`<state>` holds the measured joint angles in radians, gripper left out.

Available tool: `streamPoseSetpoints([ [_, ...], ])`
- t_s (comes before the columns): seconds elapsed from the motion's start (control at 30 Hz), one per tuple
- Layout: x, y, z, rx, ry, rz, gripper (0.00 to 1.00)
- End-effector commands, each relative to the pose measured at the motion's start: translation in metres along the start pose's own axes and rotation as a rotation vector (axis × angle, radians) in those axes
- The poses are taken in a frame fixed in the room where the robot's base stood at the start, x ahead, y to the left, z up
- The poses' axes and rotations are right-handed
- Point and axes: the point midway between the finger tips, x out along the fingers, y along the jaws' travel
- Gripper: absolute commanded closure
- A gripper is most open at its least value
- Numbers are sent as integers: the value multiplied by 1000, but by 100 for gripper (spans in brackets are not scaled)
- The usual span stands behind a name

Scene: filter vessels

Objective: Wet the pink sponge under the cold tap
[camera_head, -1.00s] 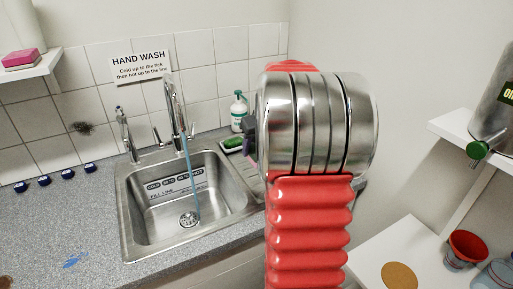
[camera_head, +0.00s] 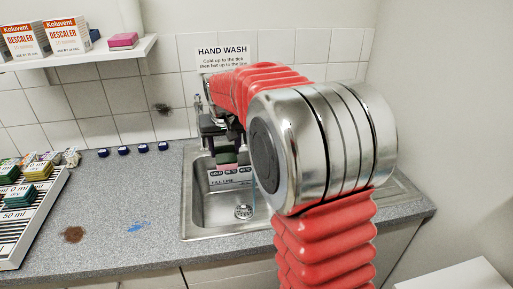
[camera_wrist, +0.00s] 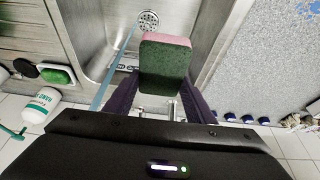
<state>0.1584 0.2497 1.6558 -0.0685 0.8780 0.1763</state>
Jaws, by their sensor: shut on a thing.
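My gripper (camera_head: 222,140) is over the sink (camera_head: 200,212), shut on a sponge (camera_head: 226,157) with a pink layer and a dark green layer. In the wrist view the sponge (camera_wrist: 165,62) sits between the dark fingers (camera_wrist: 158,98). A thin blue stream of water (camera_wrist: 110,72) runs down beside the sponge, to its left in that view, and looks apart from it. The stream (camera_head: 253,203) also shows in the head view next to my arm. The drain (camera_wrist: 148,19) lies beyond the sponge. My arm hides the taps in the head view.
Another pink sponge (camera_head: 123,40) lies on the shelf by the Koluvent boxes (camera_head: 66,36). A green sponge (camera_wrist: 57,75) and a white bottle (camera_wrist: 41,105) stand beside the sink. Blue caps (camera_head: 124,150) line the counter's back. A white rack (camera_head: 30,220) is at left.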

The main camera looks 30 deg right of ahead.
Motion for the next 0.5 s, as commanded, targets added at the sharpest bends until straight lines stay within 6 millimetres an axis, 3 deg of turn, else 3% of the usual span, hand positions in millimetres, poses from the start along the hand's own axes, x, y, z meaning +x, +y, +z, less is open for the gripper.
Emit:
streamPoseSetpoints([
  [0.1, -6, -45, 3, -8, 9, -2, 68],
  [0.23, -12, -82, 8, -6, 19, -3, 68],
  [0.4, -17, -108, 12, -2, 28, -3, 68],
  [0.5, -18, -111, 13, 0, 30, -3, 68],
])
